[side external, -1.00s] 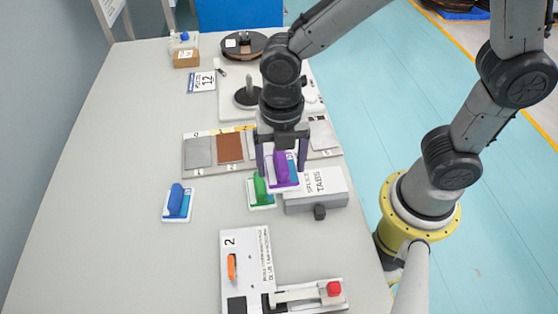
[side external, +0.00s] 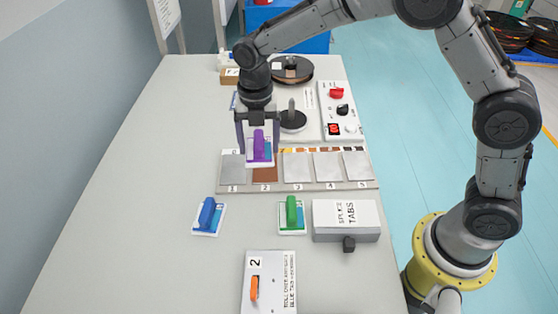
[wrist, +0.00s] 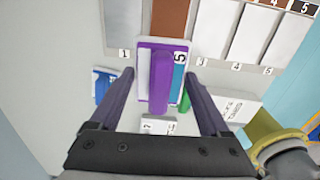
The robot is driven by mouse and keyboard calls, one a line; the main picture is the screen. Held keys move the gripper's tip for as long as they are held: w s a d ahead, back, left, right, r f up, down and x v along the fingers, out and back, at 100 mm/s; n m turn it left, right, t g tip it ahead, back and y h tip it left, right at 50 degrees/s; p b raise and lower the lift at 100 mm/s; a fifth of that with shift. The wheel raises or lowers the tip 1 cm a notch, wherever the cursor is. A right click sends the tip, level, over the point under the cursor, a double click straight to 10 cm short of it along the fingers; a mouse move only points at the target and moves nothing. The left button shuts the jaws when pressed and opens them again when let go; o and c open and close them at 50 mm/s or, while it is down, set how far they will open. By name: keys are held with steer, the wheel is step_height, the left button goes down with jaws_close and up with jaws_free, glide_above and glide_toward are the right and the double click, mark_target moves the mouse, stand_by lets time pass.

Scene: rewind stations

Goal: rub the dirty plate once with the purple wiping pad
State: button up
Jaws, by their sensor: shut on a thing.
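My gripper (side external: 258,150) is shut on the purple handle of the wiping pad (side external: 259,142), a white-based block with a blue strip. The pad also shows between my fingers in the wrist view (wrist: 160,82). The dirty plate (side external: 265,175) is the brown one in slot 2 of a row of grey plates; its surface also shows in the wrist view (wrist: 170,18). In the side view the pad is at the far edge of the brown plate, partly covering it. I cannot tell whether they touch.
A blue-handled pad (side external: 207,215) and a green-handled pad (side external: 292,213) lie in front of the plate row (side external: 300,186). A splice tabs box (side external: 346,220) stands front right. A spindle (side external: 291,118) and a control panel (side external: 341,110) are behind. The table's left side is clear.

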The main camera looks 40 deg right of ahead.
steer(key=shift+w+d+f+m, duration=0.15)
steer(key=shift+w+d+f, duration=0.15)
steer(key=shift+d+f, duration=0.35)
steer(key=shift+w+d+f+m, duration=0.15)
steer(key=shift+w+d+f, duration=0.15)
steer(key=shift+d+f, duration=0.3)
glide_above(265, 175)
steer(key=shift+f, duration=2.8)
step_height(265, 175, down, 2)
steer(key=shift+d, duration=0.1)
steer(key=shift+w+d, duration=0.5)
steer(key=shift+w, duration=0.15)
steer(key=shift+c, duration=0.7)
steer(key=shift+w+d+f, duration=0.1)
steer(key=shift+w+d, duration=1.15)
steer(key=shift+w, duration=0.15)
steer(key=shift+s+a, duration=1.85)
steer(key=shift+s, duration=0.25)
steer(key=w+d, duration=0.3)
steer(key=w, duration=0.1)
steer(key=shift+w+d, duration=0.1)
steer(key=shift+d, duration=0.3)
step_height(265, 175, up, 8)
steer(key=shift+a, duration=0.1)
